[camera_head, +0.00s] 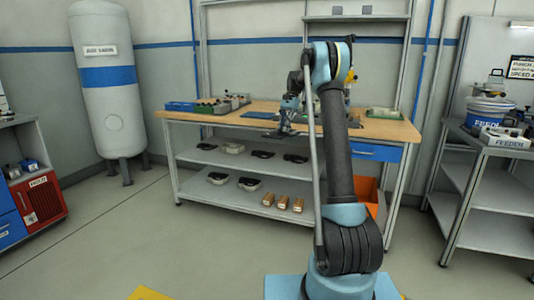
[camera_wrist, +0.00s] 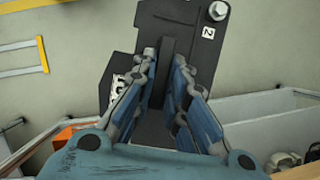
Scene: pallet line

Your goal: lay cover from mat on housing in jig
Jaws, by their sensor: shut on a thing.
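My gripper (camera_head: 286,124) is over the front part of the wooden bench, near its front edge. In the wrist view its blue fingers (camera_wrist: 168,105) are closed around the raised middle rib of a dark flat piece (camera_wrist: 185,28), which I take to be the cover. The piece has a bolt and a white label with a 2. In the head view the dark piece (camera_head: 278,134) shows small below the fingers. A blue mat (camera_head: 258,115) lies on the bench behind. I cannot make out the housing or the jig; my arm hides part of the bench.
The wooden bench (camera_head: 225,117) carries a blue bin (camera_head: 180,106) and small parts at left, and a green tray (camera_head: 383,113) at right. Shelves below hold dark and brown parts. An orange bin (camera_head: 366,190) stands under the right side. A feeder stand (camera_head: 505,150) is at far right.

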